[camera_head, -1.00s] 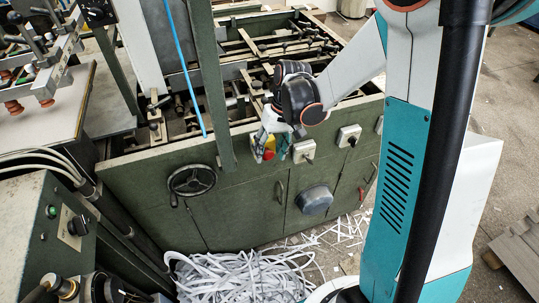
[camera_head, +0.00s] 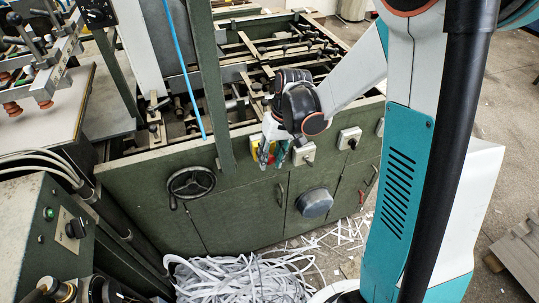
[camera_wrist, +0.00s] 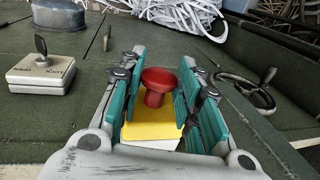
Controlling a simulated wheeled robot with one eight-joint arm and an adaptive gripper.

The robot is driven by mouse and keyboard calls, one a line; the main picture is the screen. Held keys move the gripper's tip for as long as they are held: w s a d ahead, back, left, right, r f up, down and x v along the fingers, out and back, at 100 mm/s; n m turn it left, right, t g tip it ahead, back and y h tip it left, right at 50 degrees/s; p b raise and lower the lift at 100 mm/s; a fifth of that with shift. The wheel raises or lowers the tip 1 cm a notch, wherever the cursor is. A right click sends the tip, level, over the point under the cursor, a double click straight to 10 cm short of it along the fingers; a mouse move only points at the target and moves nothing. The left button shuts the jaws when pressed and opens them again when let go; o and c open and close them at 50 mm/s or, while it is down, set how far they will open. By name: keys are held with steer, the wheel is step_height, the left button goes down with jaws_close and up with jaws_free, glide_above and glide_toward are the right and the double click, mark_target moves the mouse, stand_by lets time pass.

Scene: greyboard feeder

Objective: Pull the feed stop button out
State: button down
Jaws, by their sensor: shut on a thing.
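The feed stop button (camera_wrist: 158,84) is a red mushroom knob standing out from a yellow plate (camera_wrist: 151,130) on a pale box in the wrist view. My gripper (camera_wrist: 160,82) has one teal finger on each side of the knob and is shut on it. In the head view my gripper (camera_head: 270,155) is at the front panel of the green machine (camera_head: 235,215).
A switch box (camera_head: 303,155) is close to the right of my gripper, with another switch box (camera_head: 349,138) further right. A handwheel (camera_head: 191,183) is to the left. White paper strips (camera_head: 240,278) lie heaped on the floor below.

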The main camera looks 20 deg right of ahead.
steer(key=c, duration=1.2)
jaws_free()
steer(key=shift+s, duration=0.2)
steer(key=shift+o, duration=0.2)
steer(key=v, duration=1.2)
steer(key=s+a+r+t+h, duration=0.1)
steer(key=s+r+t, duration=0.2)
steer(key=s, duration=0.4)
steer(key=s+a+r+t+h, duration=0.1)
steer(key=s+a+r+t, duration=0.1)
steer(key=s, duration=0.5)
steer(key=shift+s+r+t+h, duration=0.3)
steer(key=shift+s+r+t, duration=0.15)
steer(key=shift+t, duration=0.55)
